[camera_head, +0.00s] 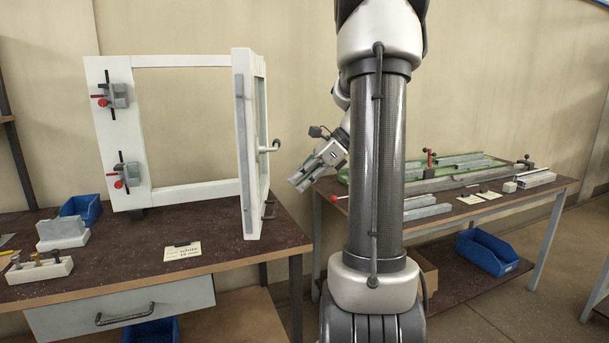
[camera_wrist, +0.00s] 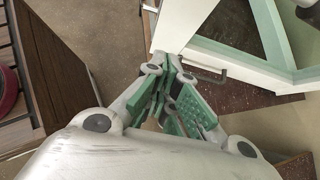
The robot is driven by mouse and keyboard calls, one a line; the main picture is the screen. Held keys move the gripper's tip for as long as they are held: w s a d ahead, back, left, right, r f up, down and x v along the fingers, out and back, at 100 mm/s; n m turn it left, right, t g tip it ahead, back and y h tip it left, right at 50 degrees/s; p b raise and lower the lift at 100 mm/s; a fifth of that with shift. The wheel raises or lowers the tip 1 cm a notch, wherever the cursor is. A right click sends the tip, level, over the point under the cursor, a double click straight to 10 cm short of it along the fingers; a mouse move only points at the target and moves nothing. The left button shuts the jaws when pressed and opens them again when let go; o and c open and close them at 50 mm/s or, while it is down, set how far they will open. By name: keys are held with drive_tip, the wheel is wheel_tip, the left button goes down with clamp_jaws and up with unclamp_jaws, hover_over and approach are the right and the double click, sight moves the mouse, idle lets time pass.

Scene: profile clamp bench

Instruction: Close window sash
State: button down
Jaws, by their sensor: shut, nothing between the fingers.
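The white window sash (camera_head: 247,190) stands swung open at the right side of the upright white window frame (camera_head: 105,150) on the left bench. A light handle (camera_head: 268,148) sticks out from the sash's right face. My gripper (camera_head: 299,183) is shut and empty, to the right of the sash and apart from it, lower than the handle. In the wrist view, my gripper's green-padded fingers (camera_wrist: 174,66) are together. White framing with green-tinted panes (camera_wrist: 285,65) lies above and right of them, with a grey handle-like bar (camera_wrist: 208,74) close by. I cannot tell whether the fingertips touch it.
Two red-handled clamps (camera_head: 113,95) sit on the frame's left post. A label card (camera_head: 183,251) lies on the left bench (camera_head: 230,245). The right bench (camera_head: 520,200) carries green and grey profiles (camera_head: 460,178). A floor gap separates the benches.

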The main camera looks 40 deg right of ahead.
drive_tip(key=shift+w+a+f, duration=0.6)
drive_tip(key=shift+w+a, duration=0.15)
drive_tip(key=shift+a, duration=0.3)
drive_tip(key=shift+w+a+f, duration=0.65)
drive_tip(key=shift+w+a, duration=0.1)
drive_tip(key=shift+a, duration=0.3)
drive_tip(key=shift+w+a+f, duration=0.6)
drive_tip(key=shift+w+a, duration=0.15)
drive_tip(key=shift+a, duration=0.3)
